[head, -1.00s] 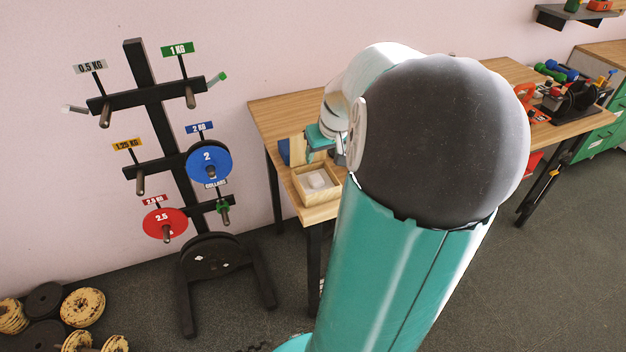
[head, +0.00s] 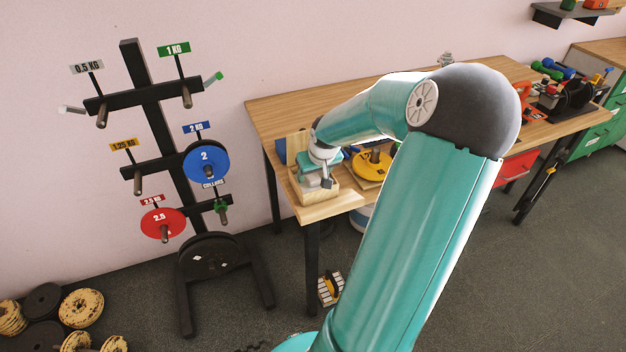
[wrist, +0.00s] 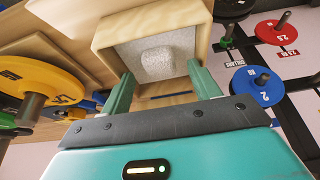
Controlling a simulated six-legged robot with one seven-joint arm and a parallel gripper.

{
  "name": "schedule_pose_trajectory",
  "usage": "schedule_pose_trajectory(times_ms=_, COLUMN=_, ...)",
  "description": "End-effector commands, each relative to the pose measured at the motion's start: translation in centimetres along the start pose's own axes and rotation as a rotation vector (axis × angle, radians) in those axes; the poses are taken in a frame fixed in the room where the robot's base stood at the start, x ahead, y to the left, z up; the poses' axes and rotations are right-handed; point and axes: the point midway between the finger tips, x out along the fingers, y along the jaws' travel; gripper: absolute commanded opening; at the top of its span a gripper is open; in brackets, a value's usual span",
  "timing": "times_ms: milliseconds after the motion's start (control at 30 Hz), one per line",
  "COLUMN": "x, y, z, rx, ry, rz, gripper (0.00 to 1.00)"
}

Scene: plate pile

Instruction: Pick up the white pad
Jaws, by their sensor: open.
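The white pad (wrist: 157,58) is a small pale, rounded block in the wrist view. It lies inside a square wooden box (wrist: 103,42), on a speckled grey-white bottom. My gripper (wrist: 161,73) is open and empty, with its two green fingers apart at the near side of the box, one to each side of the pad. In the head view, my gripper (head: 326,181) is over the wooden box (head: 318,206) at the table's near left corner. It hides most of the box's inside there.
A yellow weight plate (head: 372,168) lies on the wooden table (head: 300,108) right of the box; it also shows in the wrist view (wrist: 40,82). A black rack (head: 150,110) with blue and red plates stands left of the table.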

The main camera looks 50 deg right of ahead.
Motion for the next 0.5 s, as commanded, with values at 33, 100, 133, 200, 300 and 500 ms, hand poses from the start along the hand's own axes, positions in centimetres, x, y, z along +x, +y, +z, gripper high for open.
schedule_pose_trajectory(times_ms=33, x=0.68, y=-0.14, z=-0.01, rx=-0.003, ry=-0.001, rz=-0.003, gripper=0.62)
schedule_pose_trajectory(times_ms=100, x=1.17, y=-0.1, z=0.0, rx=-0.003, ry=-0.001, rz=-0.001, gripper=0.62)
schedule_pose_trajectory(times_ms=133, x=1.28, y=-0.09, z=-0.01, rx=-0.003, ry=-0.001, rz=-0.001, gripper=0.62)
schedule_pose_trajectory(times_ms=200, x=1.36, y=-0.05, z=0.0, rx=-0.001, ry=0.0, rz=0.0, gripper=0.62)
schedule_pose_trajectory(times_ms=300, x=1.33, y=-0.03, z=0.01, rx=-0.001, ry=0.0, rz=0.0, gripper=0.62)
schedule_pose_trajectory(times_ms=500, x=1.3, y=-0.02, z=0.01, rx=-0.001, ry=0.0, rz=0.0, gripper=0.3)
